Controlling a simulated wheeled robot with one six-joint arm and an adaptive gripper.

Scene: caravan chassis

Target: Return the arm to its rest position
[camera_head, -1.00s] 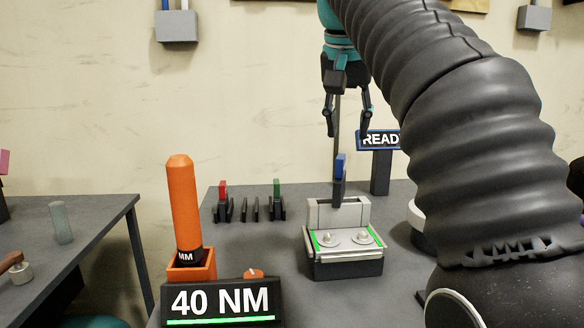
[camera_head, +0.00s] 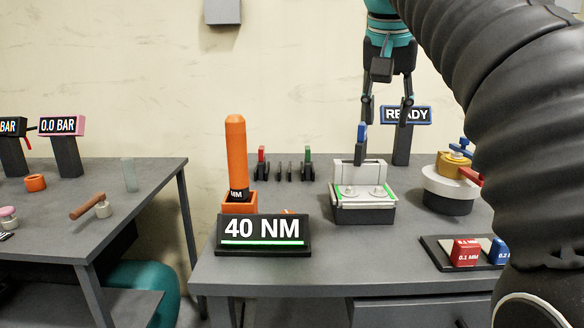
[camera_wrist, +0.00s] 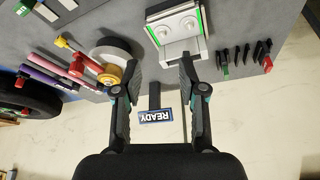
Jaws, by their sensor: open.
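My gripper (camera_head: 387,112) hangs pointing down above the back of the grey table, with its fingers apart and nothing between them. In the wrist view my gripper (camera_wrist: 160,82) is also open and empty. My arm crosses the right side of the head view. Below the fingers stands a light grey fixture (camera_head: 376,170) with green strips and two round pads. A blue-handled piece (camera_head: 361,140) stands upright at its back edge. A sign reading READY (camera_head: 412,115) stands behind the fixture; in the wrist view the sign (camera_wrist: 156,116) shows between the fingers.
An orange tool (camera_head: 236,150) stands in an orange holder beside a 40 NM display (camera_head: 262,229). A rack (camera_head: 284,172) stands behind them. A white round base (camera_head: 448,190) and a block tray (camera_head: 432,247) are on the right. A second table (camera_head: 130,175) is left, across a gap.

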